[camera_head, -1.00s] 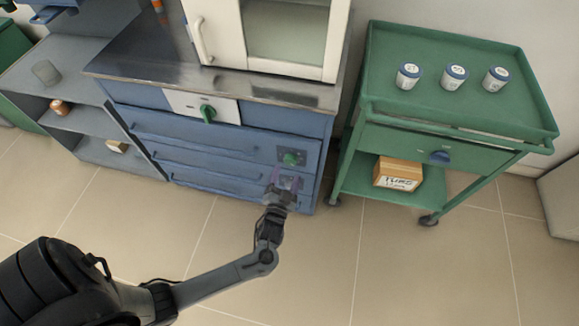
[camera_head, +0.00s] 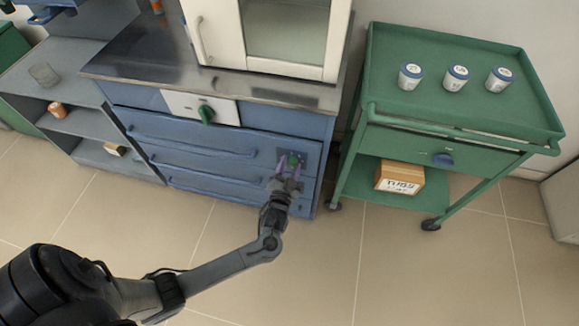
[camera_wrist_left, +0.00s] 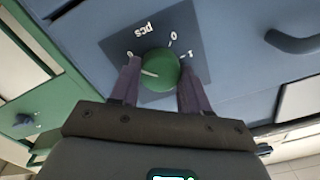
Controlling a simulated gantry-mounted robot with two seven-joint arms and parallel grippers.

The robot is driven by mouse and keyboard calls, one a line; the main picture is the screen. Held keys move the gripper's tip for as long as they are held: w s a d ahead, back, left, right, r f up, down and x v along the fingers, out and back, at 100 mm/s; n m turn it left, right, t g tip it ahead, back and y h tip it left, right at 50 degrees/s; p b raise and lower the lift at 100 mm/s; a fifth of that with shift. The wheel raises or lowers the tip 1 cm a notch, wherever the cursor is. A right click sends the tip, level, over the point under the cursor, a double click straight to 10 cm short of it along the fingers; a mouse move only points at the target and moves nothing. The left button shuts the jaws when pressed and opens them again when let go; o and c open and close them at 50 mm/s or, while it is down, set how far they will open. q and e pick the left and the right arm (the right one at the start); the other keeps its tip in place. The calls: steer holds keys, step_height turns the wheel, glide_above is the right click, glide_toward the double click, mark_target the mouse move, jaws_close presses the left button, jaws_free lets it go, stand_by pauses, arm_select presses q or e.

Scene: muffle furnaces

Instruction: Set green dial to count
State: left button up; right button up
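A green dial (camera_head: 292,161) sits on a dark plate at the lower right of the blue drawer cabinet. In the left wrist view the dial (camera_wrist_left: 160,69) is round, with a short white line at its left. The plate (camera_wrist_left: 203,50) bears upside-down "pcs", a 0, a 1 and a small mark partly hidden by the left finger. My left gripper (camera_head: 287,172) reaches the dial from below. Its purple fingers (camera_wrist_left: 158,82) are apart, one on each side of the dial; I cannot tell if they touch it. My right gripper is out of view.
Another green knob (camera_head: 206,114) is on a white panel higher on the cabinet (camera_head: 270,118). A white glass-fronted unit (camera_head: 283,35) stands on top. A green cart (camera_head: 465,115) with several jars and a box (camera_head: 400,177) stands to the right. Floor in front is clear.

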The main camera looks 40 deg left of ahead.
arm_select(q)
steer(key=c, duration=0.4)
steer(key=shift+c, duration=0.2)
steer(key=shift+n, duration=0.3)
steer(key=n+p, duration=0.2)
steer(key=n, duration=0.1)
steer(key=shift+n, duration=0.3)
steer(key=n, duration=0.3)
steer(key=shift+p, duration=0.35)
steer(key=shift+n, duration=0.7)
steer(key=o, duration=1.1)
steer(key=shift+c, duration=0.2)
